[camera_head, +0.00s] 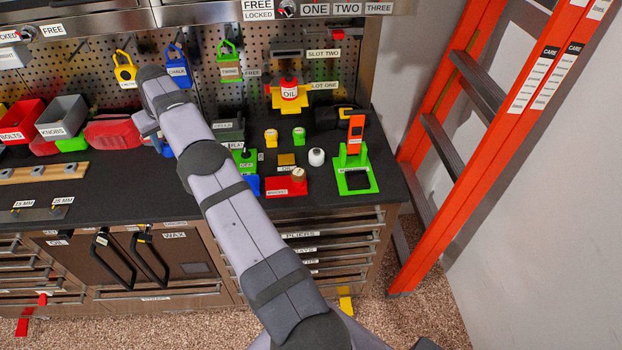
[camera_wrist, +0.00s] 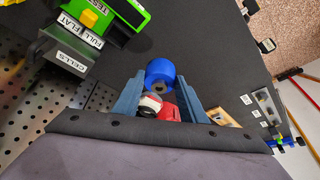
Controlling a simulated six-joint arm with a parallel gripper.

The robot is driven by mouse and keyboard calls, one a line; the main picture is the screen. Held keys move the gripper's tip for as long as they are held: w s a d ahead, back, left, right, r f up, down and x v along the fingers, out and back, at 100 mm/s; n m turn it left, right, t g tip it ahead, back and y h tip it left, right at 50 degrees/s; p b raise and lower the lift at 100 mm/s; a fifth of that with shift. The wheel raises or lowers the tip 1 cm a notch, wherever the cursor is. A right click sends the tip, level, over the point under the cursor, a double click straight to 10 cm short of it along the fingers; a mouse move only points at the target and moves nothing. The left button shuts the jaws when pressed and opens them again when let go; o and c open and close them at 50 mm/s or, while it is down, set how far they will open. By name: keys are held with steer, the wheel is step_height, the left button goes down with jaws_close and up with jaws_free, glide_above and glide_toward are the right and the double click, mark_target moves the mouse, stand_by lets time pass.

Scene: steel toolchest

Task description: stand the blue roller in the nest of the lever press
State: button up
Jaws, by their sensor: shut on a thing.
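The blue roller (camera_wrist: 160,72) is between my gripper's fingertips (camera_wrist: 160,83) in the wrist view, with a dark hole in its near end. My gripper is shut on it, over the dark worktop. In the head view my gripper is at the left of the worktop, largely hidden by my arm; a bit of blue shows beside it. A green stand (camera_head: 368,180) with an orange upright part is at the right end of the worktop. It may be the lever press, but its label is too small to read and its nest cannot be made out.
A red bin (camera_head: 22,121), a grey bin (camera_head: 62,118) and a red case (camera_head: 113,134) stand left. A red block (camera_head: 284,188), a white round object (camera_head: 316,157) and an oil stand (camera_head: 289,92) are right of my arm. A green tester (camera_wrist: 122,18) shows in the wrist view.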

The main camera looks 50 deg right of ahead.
steer(key=s+d+r+m+h+b, duration=0.1)
steer(key=s+d+m, duration=0.2)
steer(key=s+d, duration=0.75)
steer(key=s+d+m+h+b, duration=0.1)
steer(key=s+d+m+b, duration=0.1)
steer(key=s+d, duration=0.8)
steer(key=s+d+m+g+h+b, duration=0.1)
steer(key=s+d+m, duration=0.35)
steer(key=s, duration=0.75)
steer(key=s+d+m+g+b, duration=0.1)
steer(key=s+d, duration=0.6)
steer(key=s, duration=0.5)
steer(key=shift+w+a+f+p, duration=0.1)
steer(key=shift+f+p, duration=0.65)
steer(key=shift+f, duration=1.65)
steer(key=shift+w+f+p, duration=0.1)
steer(key=shift+f+p, duration=0.65)
steer(key=shift+f, duration=2.3)
steer(key=shift+f, duration=0.1)
